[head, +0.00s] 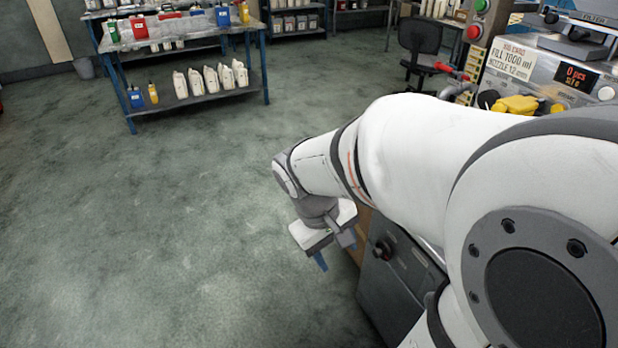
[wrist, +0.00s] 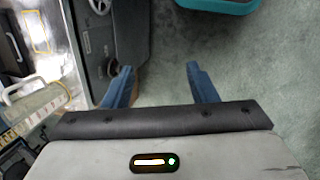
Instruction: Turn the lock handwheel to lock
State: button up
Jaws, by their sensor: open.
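My gripper (head: 335,252) is low over the floor in the head view, beside the front of a grey cabinet (head: 385,295). Its two blue fingers are apart with nothing between them, as the wrist view (wrist: 160,86) also shows. A round dark knob (head: 382,249) sits on the cabinet, to the right of the gripper and apart from it. In the wrist view a small pale round part (wrist: 100,5) shows at the top, on a dark grey body. I cannot tell whether either is the lock handwheel. My arm hides much of the machine.
The filling machine (head: 545,75) with a red display stands at the right. A red-handled lever (head: 452,71) juts from its left side. A blue-legged bench (head: 190,98) with white jugs and a chair (head: 420,50) stand farther back. The floor at left is clear.

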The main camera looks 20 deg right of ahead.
jog(key=w+d+f+n+g+h+b, duration=0.2)
jog(key=w+d+f+n+h+b, duration=0.25)
jog(key=f, duration=0.45)
jog(key=w+d+f+n+g+h+b, duration=0.1)
jog(key=w+d+f+g+h+b, duration=0.15)
jog(key=d+f+b, duration=0.45)
jog(key=n+t+h+b, duration=0.7)
jog(key=n+h+b, duration=0.1)
jog(key=n, duration=0.1)
send_near(375, 253)
jog(key=d, duration=0.1)
jog(key=shift+g, duration=0.25)
jog(key=d, duration=0.2)
jog(key=d+b, duration=0.1)
jog(key=d, duration=0.2)
jog(key=w+d, duration=0.1)
jog(key=d, duration=0.1)
jog(key=shift+d+b, duration=0.3)
jog(key=shift+d, duration=0.1)
jog(key=shift+c, duration=0.3)
